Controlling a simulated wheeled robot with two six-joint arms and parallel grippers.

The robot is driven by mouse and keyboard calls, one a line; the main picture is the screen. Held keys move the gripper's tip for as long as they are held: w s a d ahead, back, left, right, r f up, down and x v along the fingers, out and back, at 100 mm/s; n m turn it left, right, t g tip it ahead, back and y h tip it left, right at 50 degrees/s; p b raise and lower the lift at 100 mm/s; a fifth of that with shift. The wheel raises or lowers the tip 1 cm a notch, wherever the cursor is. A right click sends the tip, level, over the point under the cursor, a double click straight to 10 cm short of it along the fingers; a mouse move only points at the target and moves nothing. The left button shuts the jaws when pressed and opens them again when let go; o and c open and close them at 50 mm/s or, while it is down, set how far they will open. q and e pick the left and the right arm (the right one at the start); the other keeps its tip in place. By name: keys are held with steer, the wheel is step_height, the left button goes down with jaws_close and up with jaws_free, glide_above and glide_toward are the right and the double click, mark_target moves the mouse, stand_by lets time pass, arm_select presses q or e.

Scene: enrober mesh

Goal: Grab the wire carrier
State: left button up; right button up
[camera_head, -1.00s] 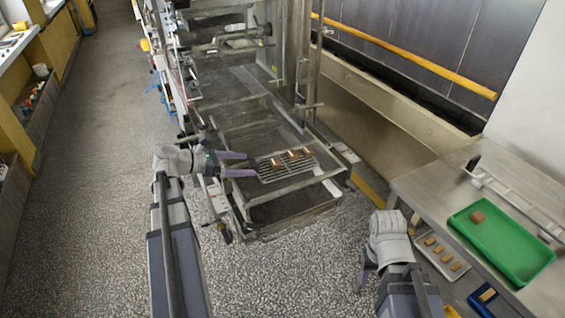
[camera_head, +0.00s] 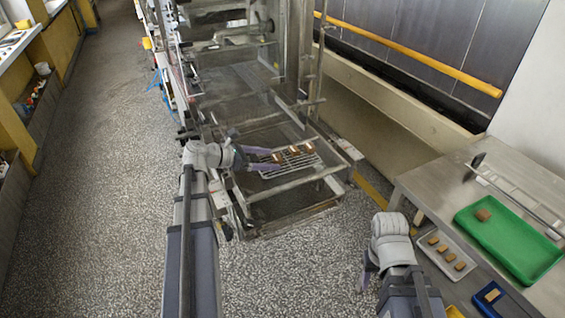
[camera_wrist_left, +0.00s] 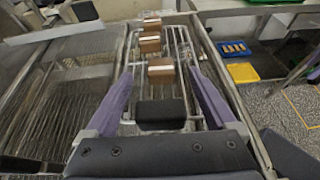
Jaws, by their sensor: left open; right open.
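The wire carrier (camera_head: 299,163) lies on the mesh belt at the near end of the machine, with a few brown blocks on it. In the left wrist view the carrier (camera_wrist_left: 203,104) runs away from me, with a dark block-like grip (camera_wrist_left: 160,114) at its near end and brown blocks (camera_wrist_left: 161,69) in a row beyond. My left gripper (camera_head: 277,160) is open at the carrier's left end. In the left wrist view its purple fingers (camera_wrist_left: 158,75) stand on either side of the dark grip, apart from each other. My right gripper (camera_head: 368,272) hangs low beside the table, partly hidden by its wrist.
The machine frame's bars (camera_head: 300,185) border the belt in front. At right, a steel table (camera_head: 430,185) holds a green tray (camera_head: 490,262) with one brown block, a pale tray (camera_head: 432,262) with brown blocks and a blue item (camera_head: 492,296). The floor at left is clear.

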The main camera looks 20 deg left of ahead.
arm_select(q)
jaws_close()
stand_by(0.7)
